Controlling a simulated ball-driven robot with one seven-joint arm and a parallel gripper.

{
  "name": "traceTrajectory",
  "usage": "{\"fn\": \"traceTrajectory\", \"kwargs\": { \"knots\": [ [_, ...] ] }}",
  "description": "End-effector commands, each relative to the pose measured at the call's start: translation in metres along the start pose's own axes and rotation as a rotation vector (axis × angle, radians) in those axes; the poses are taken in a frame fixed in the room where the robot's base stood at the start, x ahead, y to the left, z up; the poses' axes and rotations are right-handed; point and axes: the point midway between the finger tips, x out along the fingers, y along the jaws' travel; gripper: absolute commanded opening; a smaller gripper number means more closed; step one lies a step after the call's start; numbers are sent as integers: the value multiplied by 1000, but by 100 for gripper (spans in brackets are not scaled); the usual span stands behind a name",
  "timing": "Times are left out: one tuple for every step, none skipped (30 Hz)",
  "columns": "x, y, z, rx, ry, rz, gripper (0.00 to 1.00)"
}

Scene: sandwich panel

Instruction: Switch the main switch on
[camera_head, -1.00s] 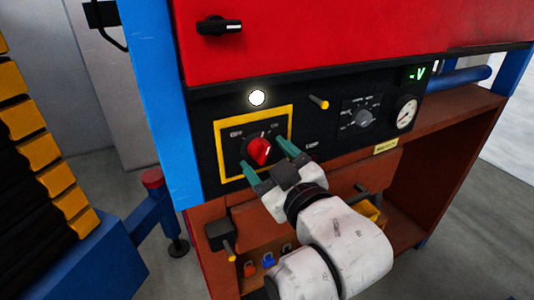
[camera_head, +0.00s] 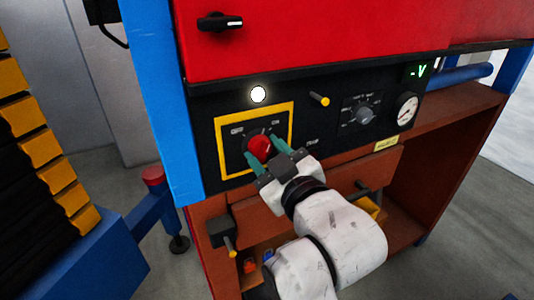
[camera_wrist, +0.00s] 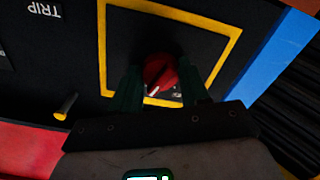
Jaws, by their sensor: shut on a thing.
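The main switch (camera_head: 259,147) is a red rotary knob with a white mark, inside a yellow frame (camera_head: 218,150) on the black panel. It also shows in the wrist view (camera_wrist: 158,72), where its white mark slants. My gripper (camera_head: 262,156) has its two green fingers on either side of the knob, shut on it. In the wrist view the fingers (camera_wrist: 160,88) flank the knob left and right. The small labels by the knob are too small to read, and the fingers hide part of its sides.
A round white lamp (camera_head: 258,94) is above the frame. A yellow-tipped lever (camera_head: 319,99), a grey dial (camera_head: 363,115) and a gauge (camera_head: 407,112) are to the right. A black handle (camera_head: 220,22) is on the red cover above.

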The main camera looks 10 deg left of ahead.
Motion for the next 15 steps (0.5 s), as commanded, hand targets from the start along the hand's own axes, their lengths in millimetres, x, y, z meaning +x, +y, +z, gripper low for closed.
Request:
{"fn": "traceTrajectory", "kwargs": {
  "knots": [
    [0,0,0,1,0,-1,15],
    [0,0,0,4,-1,-1,15],
    [0,0,-1,15,-1,-1,15],
    [0,0,-1,28,-1,-1,15],
    [0,0,-2,48,-1,-1,15],
    [0,0,-2,81,-1,-2,15],
    [0,0,-2,111,-1,-2,15],
    [0,0,-3,144,-2,-2,15],
    [0,0,-3,190,-3,-3,15],
    [0,0,-3,224,-3,-3,15],
    [0,0,-3,257,-3,-3,15],
    [0,0,-3,299,-2,-3,15],
    [0,0,-2,327,-2,-2,15],
    [0,-1,-2,352,-3,-2,15],
    [0,-1,-1,382,-3,-2,15]
  ]
}}
